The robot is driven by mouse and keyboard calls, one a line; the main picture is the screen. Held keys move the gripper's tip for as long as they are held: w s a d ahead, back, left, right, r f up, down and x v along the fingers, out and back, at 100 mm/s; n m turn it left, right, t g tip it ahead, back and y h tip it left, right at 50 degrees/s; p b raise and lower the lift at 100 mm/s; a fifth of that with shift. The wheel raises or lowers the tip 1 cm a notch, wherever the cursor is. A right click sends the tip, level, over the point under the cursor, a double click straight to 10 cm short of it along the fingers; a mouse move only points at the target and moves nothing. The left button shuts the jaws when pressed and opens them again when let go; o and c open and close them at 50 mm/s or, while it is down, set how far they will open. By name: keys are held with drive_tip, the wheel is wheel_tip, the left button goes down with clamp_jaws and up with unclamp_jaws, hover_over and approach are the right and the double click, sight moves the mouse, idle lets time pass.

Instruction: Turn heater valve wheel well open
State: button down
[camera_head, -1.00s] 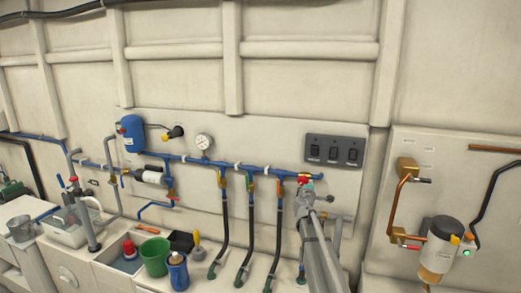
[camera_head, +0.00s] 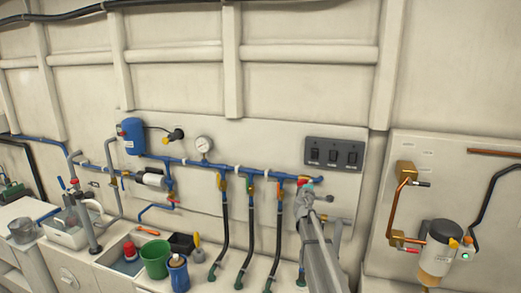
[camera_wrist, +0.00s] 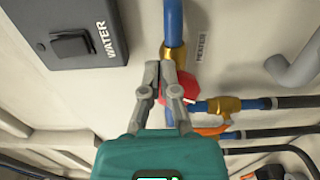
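The red heater valve wheel (camera_wrist: 187,84) sits below a brass fitting on a blue pipe in the wrist view, beside a HEATER label (camera_wrist: 201,47). My gripper (camera_wrist: 161,70) is at the wheel. Its two grey fingers are close together, with red showing between them and to their right, so they look shut on the wheel's rim. The fingers hide part of the wheel. In the head view my gripper (camera_head: 307,187) is at the right end of the blue manifold pipe (camera_head: 260,171) and hides most of the wheel.
A dark switch panel (camera_head: 334,153) is on the wall just above my gripper; its WATER switch box (camera_wrist: 80,35) is close by in the wrist view. Black hoses (camera_head: 252,220) hang to the left. A heater unit (camera_head: 439,246) with copper pipes is at the right. A green bucket (camera_head: 154,258) stands lower left.

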drive_tip(key=shift+d+r, duration=0.15)
idle(0.7)
drive_tip(key=shift+s, duration=0.15)
drive_tip(key=v, duration=0.6)
idle(0.4)
idle(0.3)
drive_tip(key=f+b, duration=0.3)
drive_tip(key=shift+s+a+f, duration=0.2)
drive_tip(key=shift+s+f, duration=0.15)
drive_tip(key=shift+w, duration=0.1)
idle(0.4)
drive_tip(key=x, duration=0.6)
drive_tip(key=shift+w+d, duration=0.15)
drive_tip(key=shift+w, duration=0.2)
